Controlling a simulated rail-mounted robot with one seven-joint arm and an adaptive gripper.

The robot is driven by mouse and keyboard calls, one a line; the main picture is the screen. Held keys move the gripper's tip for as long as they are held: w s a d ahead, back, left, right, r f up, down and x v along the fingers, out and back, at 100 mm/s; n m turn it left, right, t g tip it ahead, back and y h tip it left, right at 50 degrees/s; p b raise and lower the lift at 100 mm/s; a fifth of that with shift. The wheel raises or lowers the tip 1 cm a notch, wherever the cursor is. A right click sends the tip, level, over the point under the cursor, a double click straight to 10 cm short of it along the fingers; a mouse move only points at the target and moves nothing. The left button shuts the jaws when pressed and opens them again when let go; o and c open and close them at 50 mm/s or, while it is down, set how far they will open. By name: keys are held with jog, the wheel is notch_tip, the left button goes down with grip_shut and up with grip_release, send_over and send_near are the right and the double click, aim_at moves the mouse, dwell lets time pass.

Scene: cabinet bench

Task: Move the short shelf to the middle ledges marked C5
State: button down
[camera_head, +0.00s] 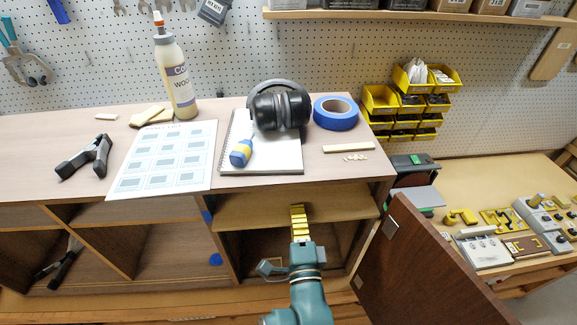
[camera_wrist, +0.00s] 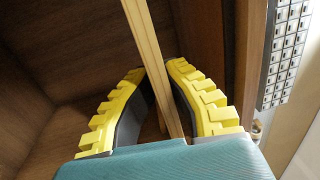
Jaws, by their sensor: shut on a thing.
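The short shelf (camera_head: 245,208) is a pale wood board, lying roughly level across the upper part of the cabinet's right compartment. My gripper (camera_head: 298,209) reaches into this open compartment from the front and is at the shelf's front edge. In the wrist view, the yellow toothed fingers of my gripper (camera_wrist: 155,75) are closed on the shelf's thin edge (camera_wrist: 148,45), one on each side. The ledges and a C5 mark cannot be made out. My gripper and arm hide part of the compartment's lower area.
The brown cabinet door (camera_head: 430,265) hangs open to the right of the compartment. A divider (camera_head: 222,240) bounds its left side. The cabinet top (camera_head: 60,125) holds ear defenders (camera_head: 280,108), blue tape (camera_head: 336,113), a glue bottle (camera_head: 175,80) and a black clamp (camera_head: 85,157).

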jog(key=shift+s+d+r, duration=0.1)
jog(key=shift+s+d, duration=0.05)
jog(key=shift+s, duration=0.8)
jog(key=shift+f+b, duration=0.25)
jog(key=shift+b, duration=0.1)
jog(key=shift+f, duration=0.15)
notch_tip(320, 180, down, 7)
jog(key=b, duration=0.6)
jog(key=shift+w, duration=0.1)
jog(key=shift+w+a+b, duration=0.2)
jog(key=shift+w+b, duration=0.1)
jog(key=shift+w, duration=1.15)
jog(key=shift+w+a+b, duration=0.2)
jog(key=shift+w+b, duration=0.05)
jog(key=shift+w, duration=1.15)
